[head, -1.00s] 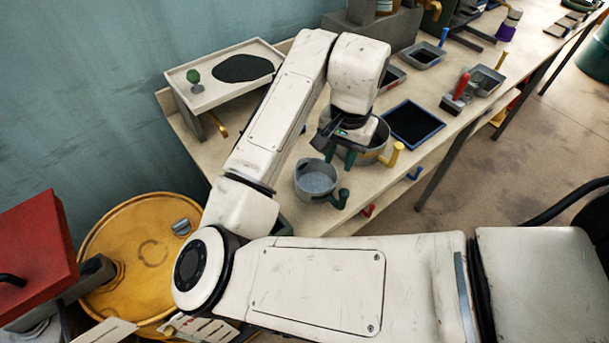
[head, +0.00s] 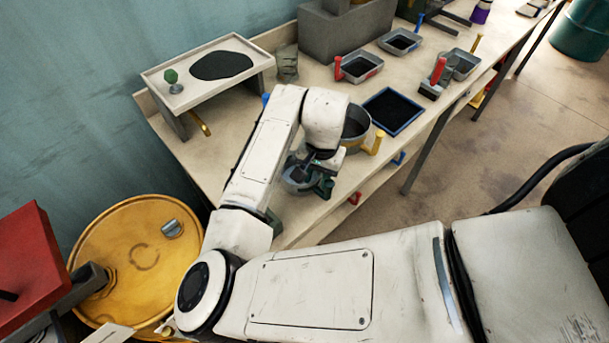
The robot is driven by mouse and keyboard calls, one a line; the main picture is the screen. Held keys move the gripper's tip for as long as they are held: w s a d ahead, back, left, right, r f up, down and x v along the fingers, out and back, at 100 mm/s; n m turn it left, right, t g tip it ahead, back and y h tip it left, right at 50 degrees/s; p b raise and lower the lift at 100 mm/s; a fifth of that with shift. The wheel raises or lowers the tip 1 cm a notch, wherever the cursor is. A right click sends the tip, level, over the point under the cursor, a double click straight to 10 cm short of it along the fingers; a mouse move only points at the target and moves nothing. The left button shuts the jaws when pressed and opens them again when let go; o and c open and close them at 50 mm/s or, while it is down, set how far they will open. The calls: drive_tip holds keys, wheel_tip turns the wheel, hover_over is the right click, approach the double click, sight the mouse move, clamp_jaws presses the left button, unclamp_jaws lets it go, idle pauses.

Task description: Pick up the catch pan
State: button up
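Several pans and pots stand on the long bench; I cannot tell for sure which is called the catch pan. A small round grey pot (head: 297,184) with a dark green handle is at the near end of the bench, partly hidden by my arm. My gripper (head: 322,183) is low at its right side, by the green handle. Whether the fingers touch or grip the handle is too small to tell. A larger round pot (head: 353,138) with a yellow handle stands just behind. Rectangular grey pans with dark contents stand further back, one (head: 359,67) with a red handle.
A blue-rimmed black tray (head: 412,128) lies right of the larger pot. A raised white stand (head: 205,93) with a dark patch is at the back left. A grey block (head: 340,35) stands behind. A yellow drum (head: 145,245) and a red box (head: 35,255) are at lower left.

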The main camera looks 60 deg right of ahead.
clamp_jaws()
drive_tip(key=shift+r, duration=0.15)
idle(0.6)
